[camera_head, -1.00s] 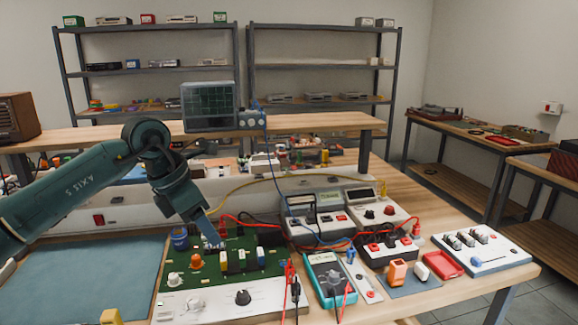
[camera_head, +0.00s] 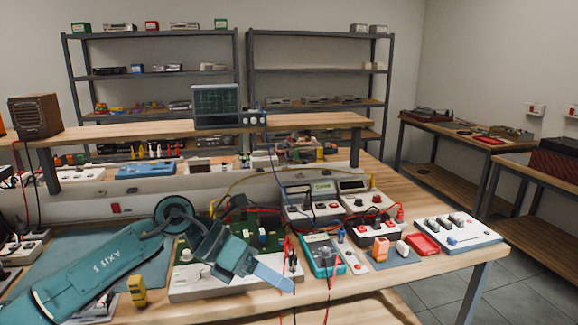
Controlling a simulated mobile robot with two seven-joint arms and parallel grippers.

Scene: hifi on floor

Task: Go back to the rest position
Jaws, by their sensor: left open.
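My left gripper (camera_head: 274,280) is at the end of the teal arm that comes in from the lower left. It is open, and I see nothing held in it. It hangs in front of the white front panel of the green circuit board unit (camera_head: 195,292), left of the teal multimeter (camera_head: 322,256). The arm and wrist hide much of the board. My right gripper does not show.
The wooden bench (camera_head: 430,262) holds meters and a red tray (camera_head: 422,244). A white switch box (camera_head: 458,232) stands near its right end. A yellow object (camera_head: 137,290) lies beside my left arm. Red and black leads hang over the front edge.

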